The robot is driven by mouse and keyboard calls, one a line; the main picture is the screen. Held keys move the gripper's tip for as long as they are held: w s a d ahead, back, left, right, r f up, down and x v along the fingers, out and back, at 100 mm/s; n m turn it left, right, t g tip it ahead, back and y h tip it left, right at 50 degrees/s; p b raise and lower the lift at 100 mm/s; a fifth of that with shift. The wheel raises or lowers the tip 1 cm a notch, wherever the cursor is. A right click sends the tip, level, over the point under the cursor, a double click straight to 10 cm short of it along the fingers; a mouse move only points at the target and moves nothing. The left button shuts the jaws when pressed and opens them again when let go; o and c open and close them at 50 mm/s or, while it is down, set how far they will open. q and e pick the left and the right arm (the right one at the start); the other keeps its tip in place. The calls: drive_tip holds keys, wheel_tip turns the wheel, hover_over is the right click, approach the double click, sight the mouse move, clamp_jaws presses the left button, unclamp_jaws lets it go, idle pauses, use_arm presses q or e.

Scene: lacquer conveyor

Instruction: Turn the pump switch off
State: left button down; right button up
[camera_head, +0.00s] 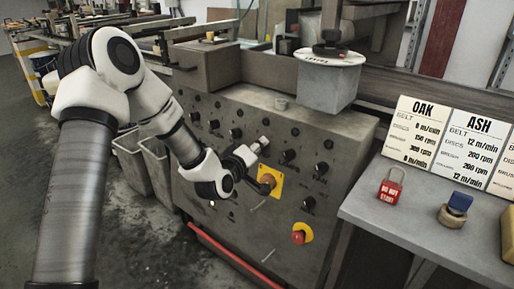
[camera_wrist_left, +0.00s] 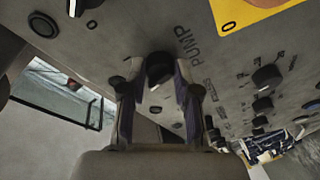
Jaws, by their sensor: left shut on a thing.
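The pump switch is a round black knob (camera_wrist_left: 159,68) in the left wrist view, beside the word PUMP on the grey control panel (camera_head: 345,150). My left gripper (camera_head: 259,148) reaches the panel in the head view. Its two fingers (camera_wrist_left: 159,92) stand on either side of the knob in the wrist view and are shut on it. The gripper hides the knob in the head view, and I cannot read which way its pointer is set. My right gripper is in neither view.
Several other black knobs (camera_head: 288,156) surround the gripper. Just below it is a yellow plate (camera_head: 277,185) with a rotary switch; lower is a red stop button (camera_head: 298,237).

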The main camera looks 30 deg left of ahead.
use_arm(q)
drive_tip(key=shift+n, duration=1.1)
drive_tip(key=c, duration=0.8)
unclamp_jaws()
drive_tip(key=shift+c, duration=0.2)
drive_tip(key=s+d+r, duration=0.1)
drive_tip(key=s, duration=0.6)
drive_tip(key=shift+s+r, duration=0.15)
